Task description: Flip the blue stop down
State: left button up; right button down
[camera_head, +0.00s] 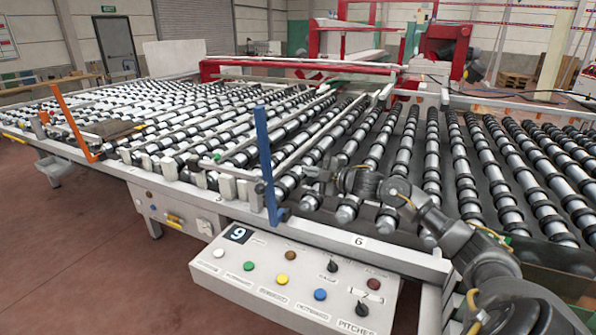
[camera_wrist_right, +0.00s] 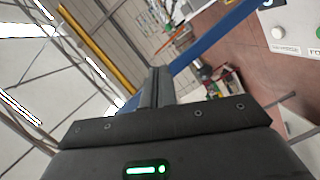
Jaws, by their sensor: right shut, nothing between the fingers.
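The blue stop (camera_head: 265,150) stands upright at the front edge of the roller table in the head view, its foot on the front rail. My right gripper (camera_head: 312,174) is just to the right of the stop, above the rollers, with its fingers pointing left. It is shut and empty. In the right wrist view the closed fingers (camera_wrist_right: 159,86) point up the picture, and the blue stop (camera_wrist_right: 215,43) runs diagonally behind and beside them. I cannot tell whether they touch it. My left gripper is out of view.
An orange stop (camera_head: 73,120) stands upright farther left on the table edge. The roller table (camera_head: 330,237) spreads behind and to both sides. A control panel (camera_head: 210,268) with coloured buttons sits below the front rail. Red machine framing (camera_head: 290,64) stands at the back.

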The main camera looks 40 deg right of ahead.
jog(key=y+p, duration=0.1)
jog(key=p, duration=0.2)
send_near(264, 178)
jog(key=v, duration=0.3)
jog(key=s+a+n+t+h+p, duration=0.1)
jog(key=s+a+n, duration=0.1)
jog(key=a+n, duration=0.3)
jog(key=shift+s+a+r+n, duration=0.25)
jog(key=shift+a+r+n, duration=0.05)
jog(key=shift+a+r, duration=0.2)
jog(key=shift+a, duration=0.1)
jog(key=b+x, duration=0.1)
jog(key=x, duration=0.2)
jog(key=d+x, duration=0.1)
jog(key=x, duration=0.3)
jog(key=d+b+x, duration=0.1)
jog(key=x, duration=0.2)
jog(key=shift+w+d+r+b, duration=0.15)
jog(key=shift+w, duration=0.2)
jog(key=shift+w+d+r+b, duration=0.15)
jog(key=shift+w, duration=0.2)
jog(key=shift+w+d+r, duration=0.1)
jog(key=shift+w+d, duration=0.1)
jog(key=shift+d, duration=0.35)
